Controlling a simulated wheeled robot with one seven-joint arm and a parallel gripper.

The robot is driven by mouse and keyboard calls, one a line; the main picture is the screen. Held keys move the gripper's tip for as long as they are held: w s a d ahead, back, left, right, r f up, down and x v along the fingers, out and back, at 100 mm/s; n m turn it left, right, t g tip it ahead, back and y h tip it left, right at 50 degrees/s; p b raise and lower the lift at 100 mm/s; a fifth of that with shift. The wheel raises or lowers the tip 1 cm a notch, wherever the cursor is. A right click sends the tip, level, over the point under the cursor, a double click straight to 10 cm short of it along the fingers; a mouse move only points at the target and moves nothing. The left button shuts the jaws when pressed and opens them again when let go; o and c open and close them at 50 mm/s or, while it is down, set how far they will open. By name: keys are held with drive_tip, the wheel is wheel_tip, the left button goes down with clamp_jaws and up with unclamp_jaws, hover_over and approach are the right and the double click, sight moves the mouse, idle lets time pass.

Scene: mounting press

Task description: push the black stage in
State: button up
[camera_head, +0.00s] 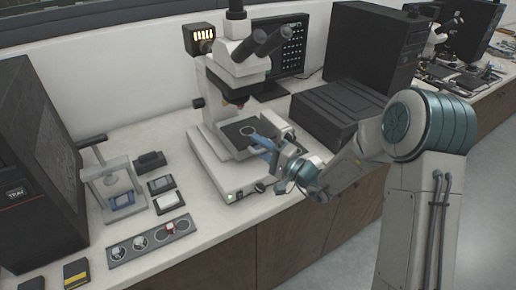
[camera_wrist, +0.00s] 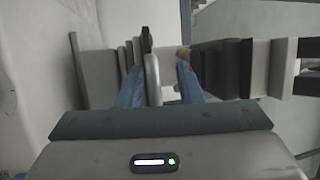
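The black stage (camera_head: 243,131) is the dark square plate with a pale ring on it, on the white microscope (camera_head: 222,95) in the head view. My gripper (camera_head: 264,141) is at the right front of the stage, its blue fingers close to the stage's edge. In the wrist view the two blue fingers (camera_wrist: 160,88) stand apart, with a pale rounded upright part (camera_wrist: 152,75) between them. I cannot tell whether the fingers touch this part or the stage. The gripper hides part of the stage's right side.
A small white press (camera_head: 112,182) stands left of the microscope, with a grey strip of round wells (camera_head: 150,240) in front. Black boxes (camera_head: 335,106) and a monitor (camera_head: 283,48) stand behind and to the right. The bench's front edge is close below my gripper.

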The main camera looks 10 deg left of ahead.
drive_tip(key=shift+a+f, duration=0.1)
drive_tip(key=shift+f, duration=0.05)
drive_tip(key=b+v, duration=0.3)
drive_tip(key=v, duration=1)
drive_tip(key=shift+s+d+b, duration=0.25)
drive_tip(key=shift+d+b, duration=0.1)
